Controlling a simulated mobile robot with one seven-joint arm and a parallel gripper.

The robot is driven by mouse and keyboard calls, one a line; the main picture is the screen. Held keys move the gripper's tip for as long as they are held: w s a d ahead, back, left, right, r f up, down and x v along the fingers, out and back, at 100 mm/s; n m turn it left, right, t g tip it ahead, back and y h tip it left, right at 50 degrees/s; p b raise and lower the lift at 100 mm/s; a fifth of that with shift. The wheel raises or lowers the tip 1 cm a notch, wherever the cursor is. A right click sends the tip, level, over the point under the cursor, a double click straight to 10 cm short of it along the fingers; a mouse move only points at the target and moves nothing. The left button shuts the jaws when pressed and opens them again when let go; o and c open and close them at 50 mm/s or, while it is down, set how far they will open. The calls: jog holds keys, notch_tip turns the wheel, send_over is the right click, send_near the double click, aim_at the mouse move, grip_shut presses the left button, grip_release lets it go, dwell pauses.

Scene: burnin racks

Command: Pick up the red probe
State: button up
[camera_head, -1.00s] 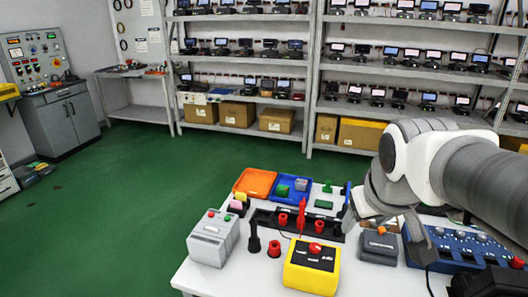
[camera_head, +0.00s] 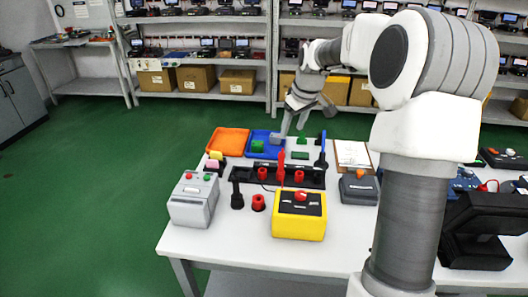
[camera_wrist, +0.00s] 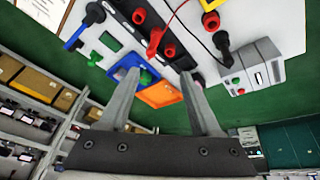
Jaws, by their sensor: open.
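The red probe (camera_head: 281,168) stands upright in the black holder strip (camera_head: 245,175) on the white table, behind the yellow box. In the wrist view the red probe (camera_wrist: 155,42) shows above the fingers with a thin cord by it. My gripper (camera_head: 294,124) is open and empty, above the back of the table near the blue tray. It is apart from the probe, farther back. In the wrist view its two fingers (camera_wrist: 160,74) are spread, with the orange tray showing between them.
A yellow box (camera_head: 299,222), a grey box (camera_head: 194,203), black and red posts and a dark grey box (camera_head: 359,189) stand nearby. A blue probe (camera_head: 322,150) stands right of the red one. Orange (camera_head: 228,141) and blue (camera_head: 257,151) trays lie behind. Shelves line the back wall.

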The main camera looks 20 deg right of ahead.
jog(key=y, duration=0.1)
send_near(281, 166)
jog(key=x, duration=0.3)
jog(key=w+b+x, duration=0.1)
jog(key=x, duration=0.2)
jog(key=w+x, duration=0.1)
jog(key=x, duration=0.3)
jog(key=shift+w+r, duration=0.1)
jog(key=shift+r, duration=0.25)
jog(key=shift+c, duration=0.3)
grip_shut()
